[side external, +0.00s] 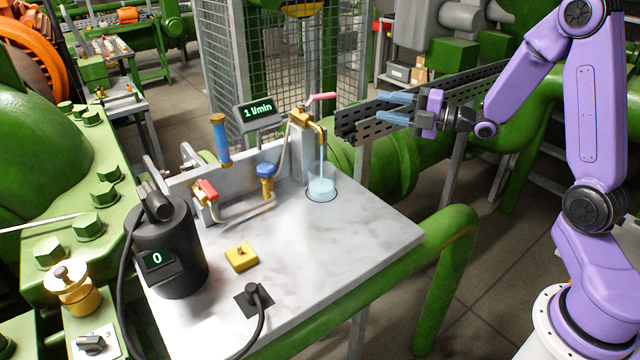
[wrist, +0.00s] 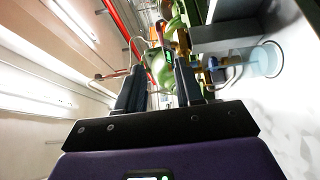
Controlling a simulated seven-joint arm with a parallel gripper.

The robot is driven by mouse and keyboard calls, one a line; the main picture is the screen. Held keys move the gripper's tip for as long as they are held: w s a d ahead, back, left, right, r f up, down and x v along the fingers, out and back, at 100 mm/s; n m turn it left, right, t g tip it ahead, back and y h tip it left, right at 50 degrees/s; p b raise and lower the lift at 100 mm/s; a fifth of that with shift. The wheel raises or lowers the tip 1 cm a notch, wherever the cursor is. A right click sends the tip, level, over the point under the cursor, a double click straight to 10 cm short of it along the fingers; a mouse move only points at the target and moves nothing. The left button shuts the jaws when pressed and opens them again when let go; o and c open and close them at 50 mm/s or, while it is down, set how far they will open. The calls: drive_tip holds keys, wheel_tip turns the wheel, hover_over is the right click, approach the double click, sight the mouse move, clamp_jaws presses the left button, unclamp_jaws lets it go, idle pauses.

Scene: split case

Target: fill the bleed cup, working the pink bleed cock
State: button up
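The pink bleed cock handle (side external: 322,97) sits on top of the brass tap (side external: 304,119) at the back of the bench. A thin stream of pale water falls from the spout into the clear bleed cup (side external: 321,184). The cup stands on the bench below with pale blue water in its lower part; it also shows in the wrist view (wrist: 266,58). My gripper (side external: 390,107) is right of the pink handle, apart from it, with its fingers pointing left. The fingers are spread with nothing between them, as the wrist view (wrist: 160,80) also shows.
A green display (side external: 258,111) reads 1 l/min. A black cylinder (side external: 172,245) with a 0 display, a red-handled valve (side external: 207,189), a blue-knobbed valve (side external: 266,171) and a yellow block (side external: 241,257) are on the bench. A dark perforated rail (side external: 352,123) runs behind my gripper. The right bench top is clear.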

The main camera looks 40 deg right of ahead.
sight(318, 95)
drive_tip(key=shift+w, duration=0.1)
idle(0.3)
drive_tip(key=x, duration=1.7)
drive_tip(key=shift+w, duration=0.15)
clamp_jaws()
